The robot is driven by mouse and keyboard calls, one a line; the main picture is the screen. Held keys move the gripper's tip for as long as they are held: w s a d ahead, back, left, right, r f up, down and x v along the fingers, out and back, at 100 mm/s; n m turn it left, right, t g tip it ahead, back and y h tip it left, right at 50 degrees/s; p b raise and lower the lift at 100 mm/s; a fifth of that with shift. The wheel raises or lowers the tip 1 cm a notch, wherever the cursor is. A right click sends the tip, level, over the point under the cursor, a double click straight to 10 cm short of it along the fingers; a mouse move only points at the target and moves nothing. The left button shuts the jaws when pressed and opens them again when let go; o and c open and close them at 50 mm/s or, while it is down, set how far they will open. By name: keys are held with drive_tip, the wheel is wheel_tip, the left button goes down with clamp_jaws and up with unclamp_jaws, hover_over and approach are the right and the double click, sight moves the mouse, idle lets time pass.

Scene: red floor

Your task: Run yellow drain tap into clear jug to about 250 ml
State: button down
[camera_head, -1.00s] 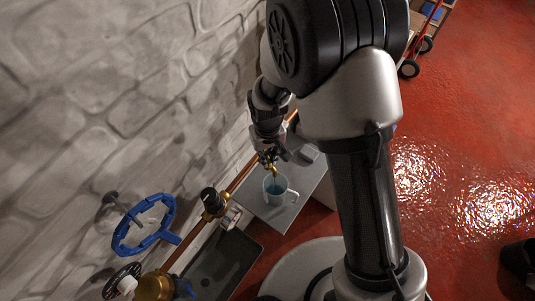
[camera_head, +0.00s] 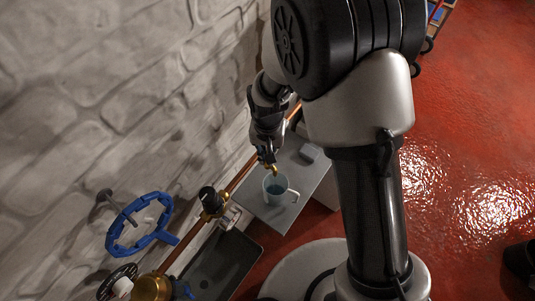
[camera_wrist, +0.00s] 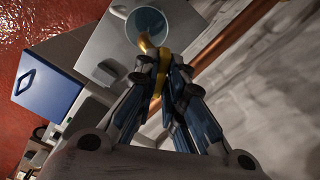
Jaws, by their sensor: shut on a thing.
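The clear jug (camera_head: 268,191) stands upright on a grey shelf by the wall, its handle to the right, with bluish liquid inside. The wrist view shows its round rim and inside (camera_wrist: 147,24) at the top. The brass spout of the drain tap (camera_head: 273,170) ends over the jug. In the wrist view the yellow tap handle (camera_wrist: 161,68) lies between the fingers of my gripper (camera_wrist: 165,65), which is shut on it. In the head view my gripper (camera_head: 267,150) is just above the spout. The liquid level and any running stream are too small to read.
A copper pipe (camera_head: 245,172) runs along the stone wall. A blue handwheel (camera_head: 143,225) and a black-capped brass fitting (camera_head: 212,201) are at the left. A dark tray (camera_head: 222,262) lies left of the grey shelf (camera_head: 305,178). Red floor is open at right.

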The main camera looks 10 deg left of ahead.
drive_tip(key=m+b, duration=0.1)
drive_tip(key=m, duration=0.4)
drive_tip(key=shift+m, duration=0.4)
idle(0.3)
drive_tip(key=c, duration=1.7)
unclamp_jaws()
drive_tip(key=shift+r, duration=0.1)
wheel_tip(320, 180, up, 12)
drive_tip(key=shift+f, duration=0.1)
